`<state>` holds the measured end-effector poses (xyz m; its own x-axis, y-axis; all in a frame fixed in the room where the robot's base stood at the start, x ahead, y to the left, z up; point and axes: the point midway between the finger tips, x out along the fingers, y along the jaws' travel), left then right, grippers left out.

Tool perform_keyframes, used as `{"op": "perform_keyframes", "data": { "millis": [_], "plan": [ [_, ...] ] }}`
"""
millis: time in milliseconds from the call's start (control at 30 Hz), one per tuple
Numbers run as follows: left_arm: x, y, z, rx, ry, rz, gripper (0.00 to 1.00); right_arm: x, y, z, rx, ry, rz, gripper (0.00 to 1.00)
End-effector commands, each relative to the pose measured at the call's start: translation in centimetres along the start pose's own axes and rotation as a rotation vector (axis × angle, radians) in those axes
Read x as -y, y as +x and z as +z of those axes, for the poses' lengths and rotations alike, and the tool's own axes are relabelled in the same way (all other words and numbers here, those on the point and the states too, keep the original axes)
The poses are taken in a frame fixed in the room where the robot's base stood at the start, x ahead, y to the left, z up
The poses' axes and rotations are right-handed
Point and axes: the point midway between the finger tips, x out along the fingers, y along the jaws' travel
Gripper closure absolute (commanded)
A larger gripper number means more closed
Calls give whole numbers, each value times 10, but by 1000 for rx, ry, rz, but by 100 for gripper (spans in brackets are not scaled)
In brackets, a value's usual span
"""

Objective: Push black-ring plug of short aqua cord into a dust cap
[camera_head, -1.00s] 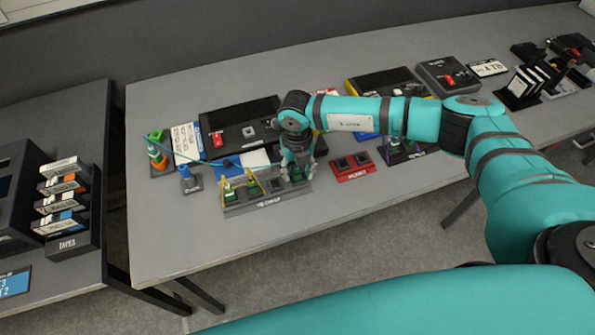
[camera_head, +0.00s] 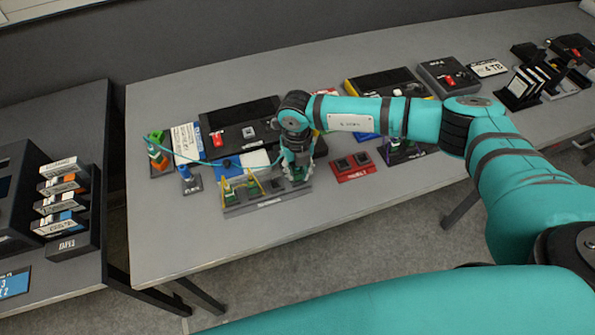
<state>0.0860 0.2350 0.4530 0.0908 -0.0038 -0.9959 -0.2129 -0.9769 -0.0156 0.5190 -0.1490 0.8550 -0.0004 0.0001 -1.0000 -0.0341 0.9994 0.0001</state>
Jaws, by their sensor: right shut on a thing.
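My right gripper (camera_head: 298,173) points down over the right end of a dark grey labelled tray (camera_head: 268,201). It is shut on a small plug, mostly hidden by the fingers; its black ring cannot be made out. A thin aqua cord (camera_head: 207,162) runs from the left towards the gripper. The tray holds green plugs (camera_head: 229,196) with yellow cords at its left end and a dark square socket near its middle. Which part is the dust cap is too small to tell. Whether the held plug touches anything in the tray is hidden. My left gripper is out of view.
A red block (camera_head: 353,168) with two grey sockets stands just right of the gripper. A blue-and-grey holder (camera_head: 190,183) and an orange-and-green plug stand (camera_head: 157,160) are to the left. A black device (camera_head: 240,120) lies behind. The table front is clear.

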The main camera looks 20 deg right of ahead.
Motion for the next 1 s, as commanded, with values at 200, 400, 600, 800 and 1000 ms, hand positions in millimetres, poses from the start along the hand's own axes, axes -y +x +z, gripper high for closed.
{"op": "perform_keyframes", "data": {
  "millis": [200,400,600,800,1000],
  "plan": [
    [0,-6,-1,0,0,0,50,0,-9,0,0,0,1,100],
    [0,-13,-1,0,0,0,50,0,-19,0,0,0,1,100],
    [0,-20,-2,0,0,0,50,0,-29,0,0,1,0,100],
    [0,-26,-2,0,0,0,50,0,-39,0,0,1,0,100],
    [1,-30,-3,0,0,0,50,0,-45,0,0,1,0,100]
  ]
}}
